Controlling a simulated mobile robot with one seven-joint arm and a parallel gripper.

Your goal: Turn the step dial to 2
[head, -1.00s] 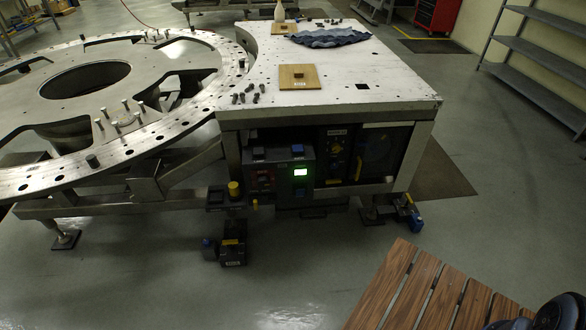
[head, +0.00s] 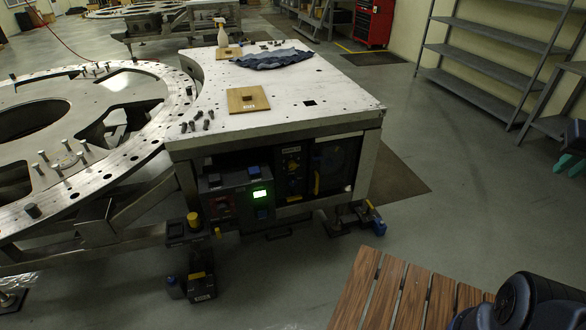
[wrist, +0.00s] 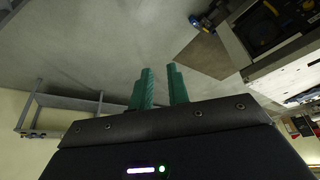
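The control panel (head: 238,200) with a lit green screen (head: 260,194) sits in the front of the metal table, below its top. Right of it is a dark panel with a yellow round part (head: 293,165); which knob is the step dial, and its setting, is too small to tell. Part of the table front with a yellow-marked dark panel (wrist: 270,8) shows at the upper right of the wrist view. My gripper (wrist: 162,80) has two green fingers with a gap between them, empty. Its fingertips also show at the right edge of the head view (head: 570,162), far from the panel.
A large round slotted turret plate (head: 95,110) stands left of the table. A slatted wooden bench (head: 385,295) is in the near right. Grey shelves (head: 490,70) line the right wall. Open floor (head: 450,190) lies between table and shelves.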

